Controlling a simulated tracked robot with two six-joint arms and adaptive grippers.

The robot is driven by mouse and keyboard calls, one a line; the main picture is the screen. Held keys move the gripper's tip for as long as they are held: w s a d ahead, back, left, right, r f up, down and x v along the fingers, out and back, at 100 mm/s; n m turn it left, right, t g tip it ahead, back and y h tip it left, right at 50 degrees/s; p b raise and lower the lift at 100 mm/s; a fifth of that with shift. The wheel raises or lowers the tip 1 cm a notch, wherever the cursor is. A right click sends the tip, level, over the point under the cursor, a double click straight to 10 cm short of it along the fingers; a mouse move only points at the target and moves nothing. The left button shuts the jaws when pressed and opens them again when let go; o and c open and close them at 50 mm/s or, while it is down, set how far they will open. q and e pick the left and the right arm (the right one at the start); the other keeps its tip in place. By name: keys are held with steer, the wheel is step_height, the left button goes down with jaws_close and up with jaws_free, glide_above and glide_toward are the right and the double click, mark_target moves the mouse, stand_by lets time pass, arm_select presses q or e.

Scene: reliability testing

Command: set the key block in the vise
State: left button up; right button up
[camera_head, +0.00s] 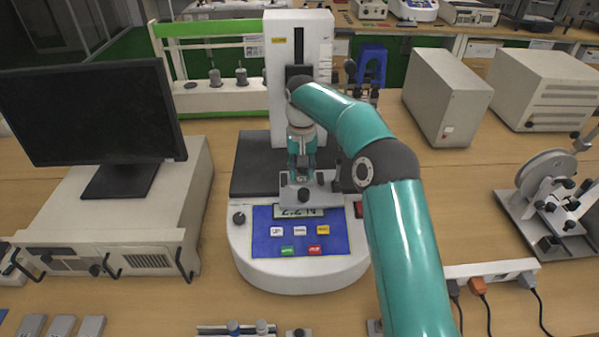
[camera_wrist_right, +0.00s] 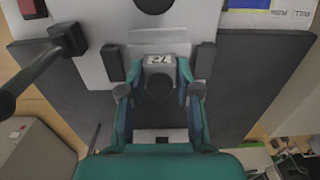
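My right gripper (camera_head: 302,172) points down over the vise (camera_head: 322,190) on the test machine. In the right wrist view its two fingers (camera_wrist_right: 164,70) close on either side of a small dark key block (camera_wrist_right: 159,83) with a white label that reads like "72". The block shows between the vise's two dark jaw pads (camera_wrist_right: 115,62), with a gap on each side. I cannot tell whether it touches the vise floor. In the head view the fingers and arm mostly hide the block. My left gripper is not in view.
The test machine's column (camera_head: 298,60) stands just behind the gripper. Its front panel (camera_head: 300,235) has a display and several buttons. A monitor (camera_head: 95,115) on a case stands left. A power strip (camera_head: 490,268) and a metal device with a wheel (camera_head: 548,185) are right.

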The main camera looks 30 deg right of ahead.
steer(key=o, duration=0.4)
step_height(320, 180, up, 12)
steer(key=p, duration=0.3)
steer(key=shift+r, duration=0.1)
stand_by(0.3)
